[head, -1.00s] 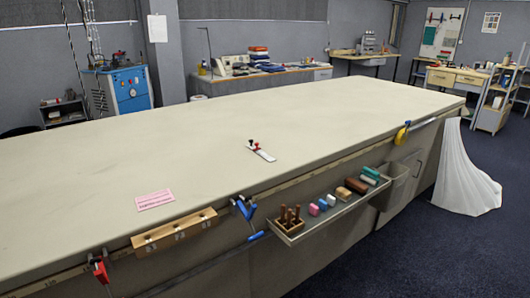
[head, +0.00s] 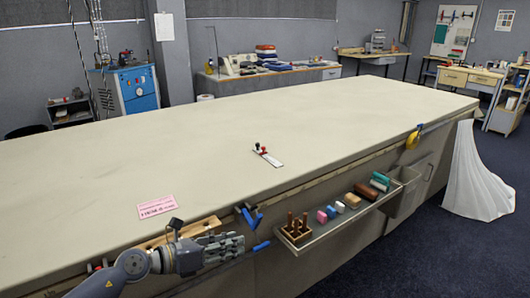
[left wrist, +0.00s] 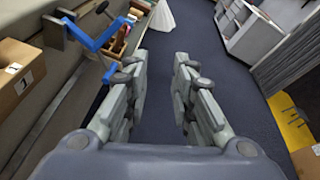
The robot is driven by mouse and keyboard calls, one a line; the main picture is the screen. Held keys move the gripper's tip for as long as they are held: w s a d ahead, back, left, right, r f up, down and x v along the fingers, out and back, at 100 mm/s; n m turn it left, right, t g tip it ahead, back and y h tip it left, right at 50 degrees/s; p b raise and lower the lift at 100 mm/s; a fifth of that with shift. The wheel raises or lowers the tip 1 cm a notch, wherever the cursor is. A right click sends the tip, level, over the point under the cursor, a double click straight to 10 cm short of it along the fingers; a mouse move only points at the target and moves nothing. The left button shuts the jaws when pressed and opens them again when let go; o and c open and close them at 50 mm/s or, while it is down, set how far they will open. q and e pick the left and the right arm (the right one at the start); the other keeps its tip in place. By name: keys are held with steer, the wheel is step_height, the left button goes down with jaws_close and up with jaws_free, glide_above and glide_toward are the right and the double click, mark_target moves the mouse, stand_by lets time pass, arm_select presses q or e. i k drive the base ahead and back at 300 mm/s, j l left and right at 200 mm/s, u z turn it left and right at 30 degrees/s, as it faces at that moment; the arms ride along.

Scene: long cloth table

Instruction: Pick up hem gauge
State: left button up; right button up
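The hem gauge (head: 267,156) is a small white flat strip with a red and dark slider. It lies on the pale cloth table (head: 330,115), around the middle of the head view. The gauge does not show in the left wrist view. My right gripper is not in view.
A blue clamp (head: 250,215) and a tray (head: 325,229) of tools and spools hang along the table's front edge. A pink card (head: 156,205) lies on the table; the cloth around the gauge is clear.

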mark_target(270, 159)
steer(key=i, duration=1.85)
